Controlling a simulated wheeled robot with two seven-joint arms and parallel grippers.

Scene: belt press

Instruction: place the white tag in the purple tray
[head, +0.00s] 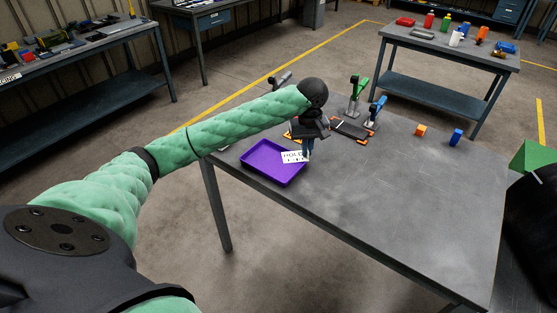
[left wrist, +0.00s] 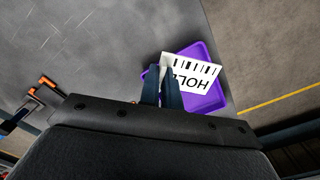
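The white tag (head: 293,157), printed with HOLD and black bars, is gripped at one edge by my left gripper (head: 306,154). In the left wrist view the tag (left wrist: 193,75) sticks out from between the nearly closed fingers (left wrist: 163,92). The purple tray (head: 262,166) lies near the table's left edge. The tag overlaps the tray's right part in the head view, and the tray (left wrist: 211,101) shows behind it in the left wrist view. The tag appears to be over the tray; its exact height is unclear. My right gripper is not in view.
Behind my left gripper are a dark plate with orange corners (head: 350,129) and upright clamps with green (head: 357,84) and blue (head: 376,107) handles. An orange block (head: 420,130) and a blue cylinder (head: 456,137) stand farther right. The table's front and right (head: 400,200) are clear.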

